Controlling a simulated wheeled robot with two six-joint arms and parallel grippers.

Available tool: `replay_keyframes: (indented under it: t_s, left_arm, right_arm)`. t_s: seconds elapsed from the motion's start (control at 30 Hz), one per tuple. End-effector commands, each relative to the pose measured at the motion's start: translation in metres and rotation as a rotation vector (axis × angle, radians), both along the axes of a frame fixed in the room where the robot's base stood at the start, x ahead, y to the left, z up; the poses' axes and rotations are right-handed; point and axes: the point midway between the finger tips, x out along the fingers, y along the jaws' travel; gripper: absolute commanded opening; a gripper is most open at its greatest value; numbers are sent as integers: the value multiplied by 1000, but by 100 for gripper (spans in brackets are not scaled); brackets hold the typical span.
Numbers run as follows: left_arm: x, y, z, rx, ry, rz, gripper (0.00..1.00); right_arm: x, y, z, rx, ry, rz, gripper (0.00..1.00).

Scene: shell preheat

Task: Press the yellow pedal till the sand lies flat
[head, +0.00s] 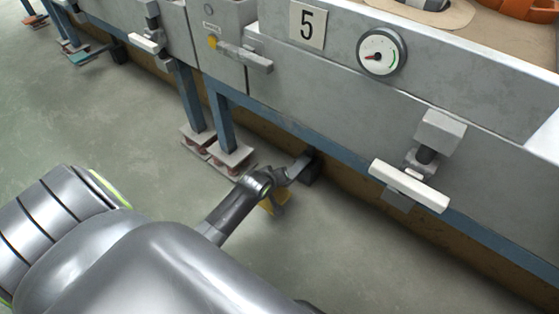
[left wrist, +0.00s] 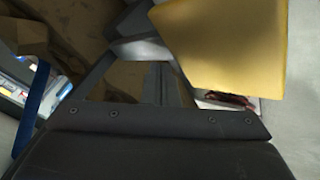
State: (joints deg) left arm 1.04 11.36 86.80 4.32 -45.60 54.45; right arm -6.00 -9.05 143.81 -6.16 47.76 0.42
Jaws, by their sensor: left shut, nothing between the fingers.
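The yellow pedal (head: 268,205) is low in front of the grey tank, partly hidden by my left arm and gripper. In the left wrist view the yellow pedal (left wrist: 225,45) fills the upper right, close to the gripper. My left gripper (left wrist: 158,82) is shut and empty, with its fingers beside the pedal's edge in that view. I cannot tell whether it touches the pedal. Tan sand (head: 461,16) shows at the top right, cut off by the picture edge; I cannot judge how flat it is. My right gripper is out of view.
Blue legs (head: 222,122) stand on footplates left of the pedal. An orange item (head: 530,8) lies at the top right. The green-grey floor is open.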

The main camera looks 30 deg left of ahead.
Motion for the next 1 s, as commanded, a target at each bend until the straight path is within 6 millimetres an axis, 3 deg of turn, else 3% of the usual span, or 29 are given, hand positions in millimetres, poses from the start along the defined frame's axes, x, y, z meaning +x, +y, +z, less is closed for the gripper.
replay_keyframes:
  t_s: [1.0]
  left_arm:
    - [-1, 0, -10, -1, 1, 0, 0]
  right_arm:
    - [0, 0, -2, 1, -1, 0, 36]
